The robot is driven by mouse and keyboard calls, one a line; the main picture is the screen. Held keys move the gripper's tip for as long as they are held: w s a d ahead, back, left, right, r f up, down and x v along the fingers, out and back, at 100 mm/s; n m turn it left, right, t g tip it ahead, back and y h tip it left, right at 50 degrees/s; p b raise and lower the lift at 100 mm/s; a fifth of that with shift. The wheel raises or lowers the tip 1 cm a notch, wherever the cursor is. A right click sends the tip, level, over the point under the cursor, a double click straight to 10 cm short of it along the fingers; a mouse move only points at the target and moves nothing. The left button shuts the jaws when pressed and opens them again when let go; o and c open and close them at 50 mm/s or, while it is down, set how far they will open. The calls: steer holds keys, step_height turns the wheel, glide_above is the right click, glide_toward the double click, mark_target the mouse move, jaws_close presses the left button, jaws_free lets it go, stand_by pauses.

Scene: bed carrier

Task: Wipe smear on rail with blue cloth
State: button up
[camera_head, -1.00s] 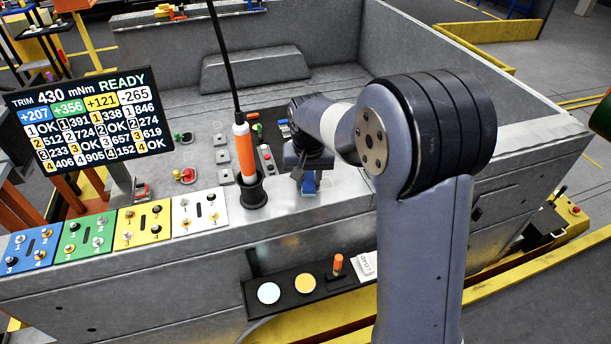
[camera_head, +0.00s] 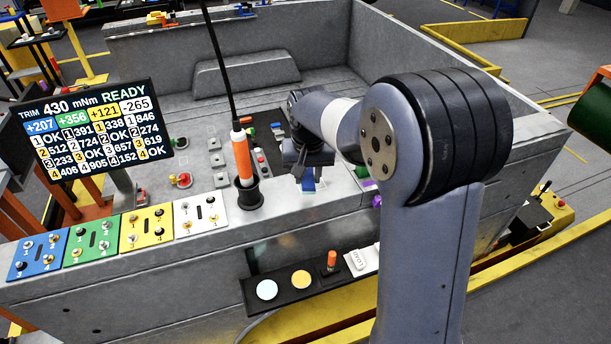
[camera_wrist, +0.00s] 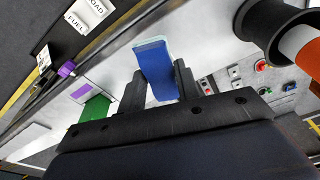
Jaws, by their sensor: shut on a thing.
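My gripper (camera_wrist: 157,90) is shut on the blue cloth (camera_wrist: 155,62), a folded blue block with a paler end, in the wrist view. In the head view my gripper (camera_head: 307,172) is over the grey rail (camera_head: 330,205), with the blue cloth (camera_head: 308,185) below it. The cloth's lower end is close to the rail's top; I cannot tell whether they touch. The rail also shows in the wrist view (camera_wrist: 115,70). I cannot make out a smear for certain.
An orange and white tool (camera_head: 242,155) stands in a black holder just left of my gripper. Coloured switch panels (camera_head: 90,238) line the rail's left part. A black shelf (camera_head: 325,285) with round buttons juts from the front. A purple clip (camera_wrist: 66,69) and green piece (camera_wrist: 96,109) are nearby.

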steer(key=shift+r+p, duration=0.65)
steer(key=shift+r, duration=0.7)
steer(key=shift+f, duration=0.1)
